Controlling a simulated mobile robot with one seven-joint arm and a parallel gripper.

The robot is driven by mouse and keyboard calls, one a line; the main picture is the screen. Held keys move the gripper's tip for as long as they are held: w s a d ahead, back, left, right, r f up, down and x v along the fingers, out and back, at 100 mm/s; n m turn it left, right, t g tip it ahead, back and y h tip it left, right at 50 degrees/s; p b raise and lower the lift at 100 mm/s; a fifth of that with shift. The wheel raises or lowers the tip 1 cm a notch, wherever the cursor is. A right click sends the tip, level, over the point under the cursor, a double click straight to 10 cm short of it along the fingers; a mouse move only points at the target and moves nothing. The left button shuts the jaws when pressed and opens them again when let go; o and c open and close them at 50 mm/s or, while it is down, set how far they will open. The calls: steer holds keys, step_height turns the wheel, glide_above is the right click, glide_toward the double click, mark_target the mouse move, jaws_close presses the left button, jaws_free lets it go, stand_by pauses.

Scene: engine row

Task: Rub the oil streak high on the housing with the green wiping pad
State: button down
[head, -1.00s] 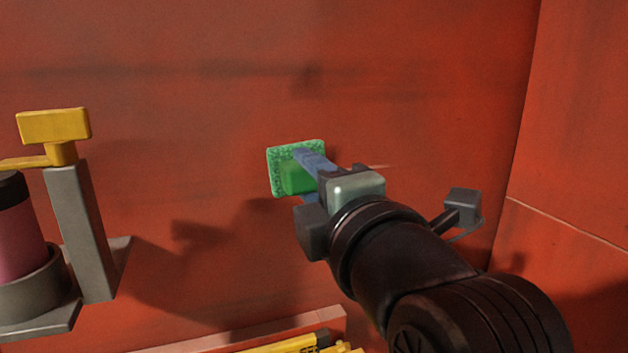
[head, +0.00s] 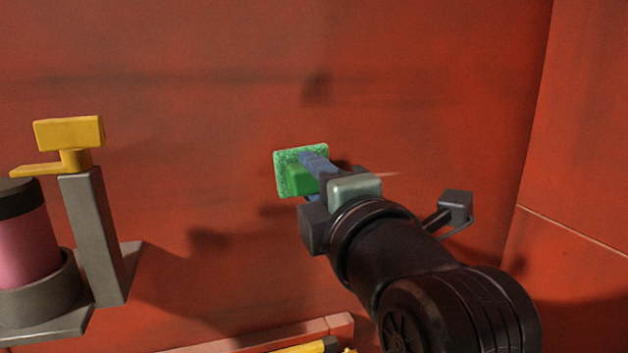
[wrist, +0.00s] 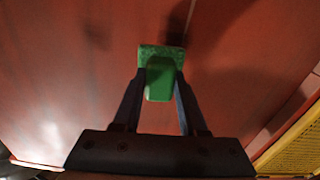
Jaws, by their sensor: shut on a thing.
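The green wiping pad (head: 283,178) has a square face with a block-shaped grip behind it. My gripper (head: 312,175) is shut on that grip, its two blue-grey fingers on either side. The wrist view also shows the pad (wrist: 160,84) between the fingertips. The pad faces the red housing wall (head: 200,140); I cannot tell whether it touches. A dark smudge (head: 318,86) marks the wall above the pad, and a faint dark band runs left at that height. I cannot tell which mark is the oil streak, or whether the smudge is shadow.
At left stand a grey post with a yellow lever (head: 70,134) and a pink canister with a black cap (head: 25,250). A red side wall (head: 580,130) closes off the right. A ledge and a yellow item (head: 305,347) lie below.

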steer(key=shift+x, duration=1)
steer(key=shift+d, duration=0.1)
